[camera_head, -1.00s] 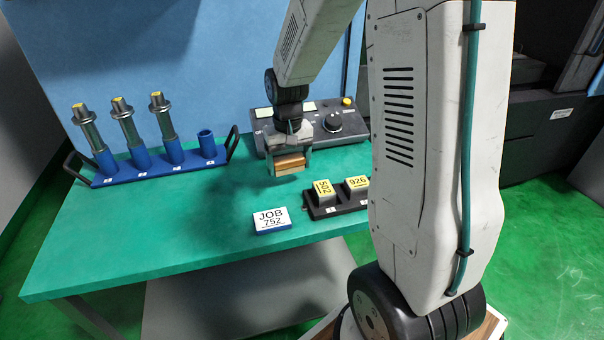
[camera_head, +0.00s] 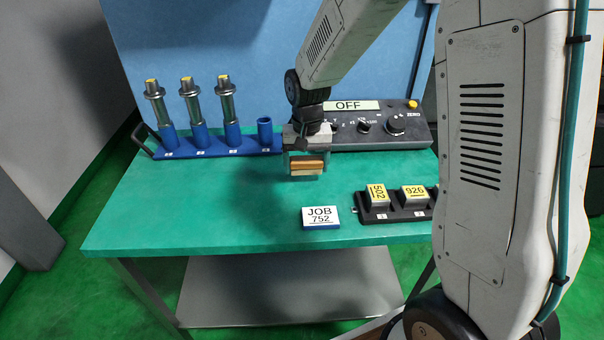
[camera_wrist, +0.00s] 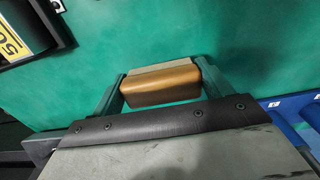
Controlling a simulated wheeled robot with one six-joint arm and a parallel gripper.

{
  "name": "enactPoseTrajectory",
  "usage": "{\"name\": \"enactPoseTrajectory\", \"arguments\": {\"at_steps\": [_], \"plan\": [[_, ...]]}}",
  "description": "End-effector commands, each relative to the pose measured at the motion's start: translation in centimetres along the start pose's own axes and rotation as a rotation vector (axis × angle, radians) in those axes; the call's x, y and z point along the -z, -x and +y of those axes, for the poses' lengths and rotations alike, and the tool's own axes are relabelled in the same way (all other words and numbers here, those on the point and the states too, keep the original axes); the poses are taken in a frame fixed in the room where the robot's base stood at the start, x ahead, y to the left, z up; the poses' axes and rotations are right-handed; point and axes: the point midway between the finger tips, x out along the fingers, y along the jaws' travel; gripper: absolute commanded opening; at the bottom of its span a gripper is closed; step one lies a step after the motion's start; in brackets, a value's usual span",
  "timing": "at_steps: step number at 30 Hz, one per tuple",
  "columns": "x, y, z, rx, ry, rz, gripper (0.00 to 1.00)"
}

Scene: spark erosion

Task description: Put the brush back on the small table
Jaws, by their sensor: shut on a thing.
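The brush (camera_head: 307,167) is a block with a brown, wooden-looking back and a paler layer below. My gripper (camera_head: 306,166) is shut on it and holds it above the green tabletop (camera_head: 220,210), in front of the control box's left end. In the wrist view, the brush (camera_wrist: 160,82) sits crosswise between the two fingers of my gripper (camera_wrist: 160,88), with green surface beyond it. The height of the brush over the top is hard to tell. I cannot tell whether this green-topped table is the small table.
A blue rack (camera_head: 218,149) at the back left holds several metal tools and one empty cup (camera_head: 265,132). A control box (camera_head: 390,128) reading OFF stands at the back right. A JOB 752 sign (camera_head: 320,217) and black tray (camera_head: 397,212) with blocks 502 and 926 lie in front. The front left is clear.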

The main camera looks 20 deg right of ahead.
Motion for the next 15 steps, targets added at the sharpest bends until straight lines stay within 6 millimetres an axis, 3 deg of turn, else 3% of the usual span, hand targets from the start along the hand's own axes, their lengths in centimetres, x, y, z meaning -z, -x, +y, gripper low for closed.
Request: {"name": "enactPoseTrajectory", "arguments": {"at_steps": [4,9,15], "plan": [[0.1,-0.1,-1.5,0.000,0.002,0.001,0.49],[0.0,-3.1,-1.1,-0.002,-0.002,-0.002,0.49],[0.1,-3.6,-1.2,-0.001,-0.002,0.003,0.49]]}}
